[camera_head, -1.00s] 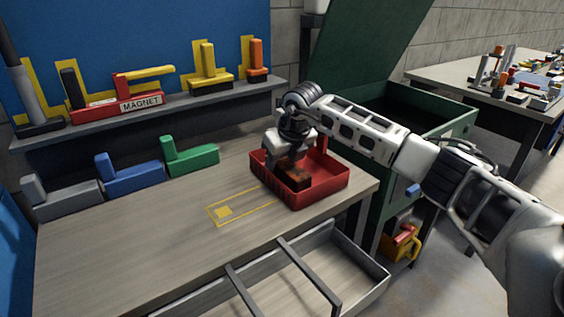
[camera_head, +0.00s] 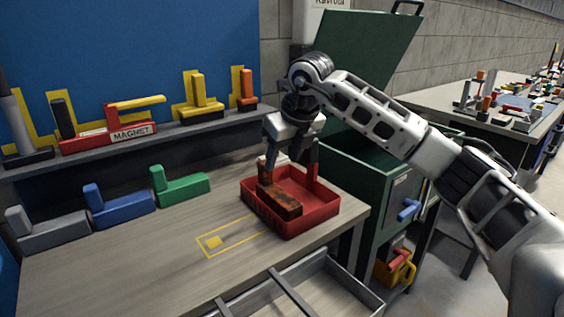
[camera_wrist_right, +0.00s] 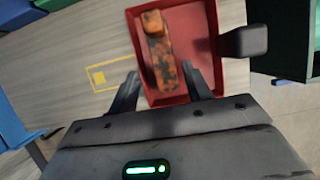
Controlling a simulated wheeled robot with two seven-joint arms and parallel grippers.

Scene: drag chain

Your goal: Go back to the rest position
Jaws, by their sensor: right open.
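My right gripper (camera_head: 290,166) is open, above the red tray (camera_head: 318,222) on the workbench. My left gripper is in neither view.
Grey (camera_head: 50,232), blue (camera_head: 122,207) and green (camera_head: 182,187) blocks line the bench's back. A shelf above holds a red magnet tool (camera_head: 105,138) and other tools. A green cabinet (camera_head: 375,190) with its lid up stands right of the bench. An open drawer (camera_head: 335,280) is in front.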

